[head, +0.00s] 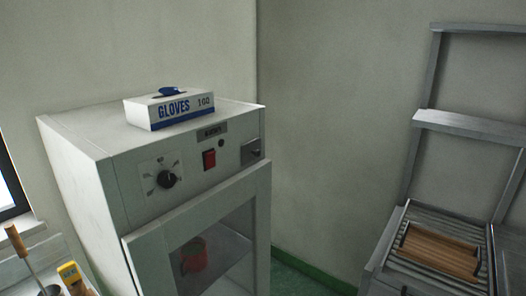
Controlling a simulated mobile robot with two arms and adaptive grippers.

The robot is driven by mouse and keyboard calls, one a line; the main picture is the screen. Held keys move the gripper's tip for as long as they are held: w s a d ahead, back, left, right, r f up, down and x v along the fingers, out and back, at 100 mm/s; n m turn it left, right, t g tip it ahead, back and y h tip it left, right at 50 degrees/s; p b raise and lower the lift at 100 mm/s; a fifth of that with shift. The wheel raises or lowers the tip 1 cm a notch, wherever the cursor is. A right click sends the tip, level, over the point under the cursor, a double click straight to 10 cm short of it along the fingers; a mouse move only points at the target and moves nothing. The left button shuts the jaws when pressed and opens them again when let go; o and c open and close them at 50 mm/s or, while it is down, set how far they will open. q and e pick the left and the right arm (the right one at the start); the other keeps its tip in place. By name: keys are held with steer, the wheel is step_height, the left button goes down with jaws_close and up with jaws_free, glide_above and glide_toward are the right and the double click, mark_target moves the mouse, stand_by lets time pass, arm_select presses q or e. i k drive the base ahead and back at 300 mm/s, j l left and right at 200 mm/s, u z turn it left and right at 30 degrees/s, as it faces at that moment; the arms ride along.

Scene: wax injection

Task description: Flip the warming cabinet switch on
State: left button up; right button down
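The warming cabinet (80,170) is a white upright box left of the middle in the head view. Its switch (209,159) is a red rocker on the upper front panel, right of a black dial knob (166,180). Whether the rocker is on or off is too small to tell. A small dark round spot (221,143) sits above the switch, under a label plate. Neither of my grippers shows in the head view.
A box of gloves (168,110) lies on the cabinet top. The glass door looks closed, with a red mug-like object (194,255) inside. A metal rack with a wooden tray (440,252) stands at right. Tools lie at the lower left.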

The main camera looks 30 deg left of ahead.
mark_target(209, 156)
steer(key=u, duration=0.45)
steer(key=l+u, duration=0.1)
steer(key=u, duration=0.3)
steer(key=k+u, duration=0.1)
steer(key=u, duration=0.8)
steer(key=k+l+u, duration=0.1)
steer(key=k, duration=0.85)
